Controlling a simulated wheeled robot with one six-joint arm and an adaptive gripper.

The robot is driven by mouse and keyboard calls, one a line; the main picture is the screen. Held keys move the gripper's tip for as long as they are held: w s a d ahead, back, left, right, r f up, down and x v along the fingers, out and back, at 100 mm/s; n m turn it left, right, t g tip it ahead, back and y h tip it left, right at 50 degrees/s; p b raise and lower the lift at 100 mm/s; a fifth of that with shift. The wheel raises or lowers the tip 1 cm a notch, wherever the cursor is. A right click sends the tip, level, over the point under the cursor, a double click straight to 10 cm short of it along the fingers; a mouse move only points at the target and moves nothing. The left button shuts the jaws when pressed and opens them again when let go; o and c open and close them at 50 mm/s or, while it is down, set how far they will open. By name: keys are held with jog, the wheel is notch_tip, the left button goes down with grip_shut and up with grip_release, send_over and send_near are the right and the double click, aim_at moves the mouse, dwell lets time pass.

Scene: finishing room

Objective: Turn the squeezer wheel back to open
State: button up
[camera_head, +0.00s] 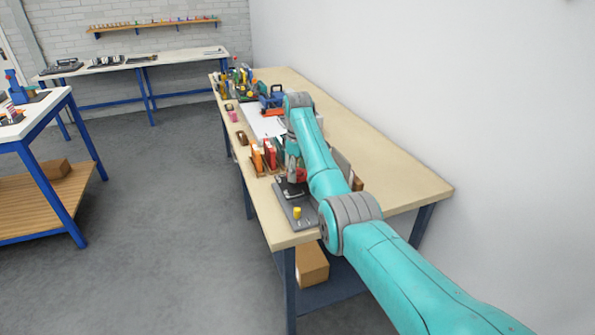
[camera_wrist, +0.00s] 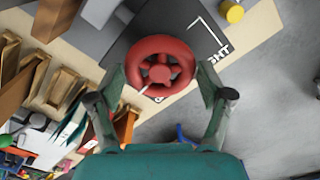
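The squeezer wheel is a red ring with spokes and a round hub (camera_wrist: 158,73), seen from above in the wrist view. A short pale mark shows at its lower left. My gripper (camera_wrist: 161,80) is open, with one finger on each side of the wheel. Small gaps seem to show between fingers and rim; whether either touches is unclear. A dark plate (camera_wrist: 197,30) with white lettering lies beneath. In the head view, my gripper (camera_head: 297,174) points down over the dark plate (camera_head: 284,206), and mostly hides the wheel.
Upright boards in wooden holders (camera_wrist: 62,88) stand close on the left. In the head view, the long workbench (camera_head: 385,170) has clutter at its far end and a white wall to its right.

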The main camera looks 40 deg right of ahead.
aim_at(298, 173)
jog(key=shift+o, duration=1.2)
jog(key=shift+r, duration=0.1)
jog(key=shift+r, duration=3.7)
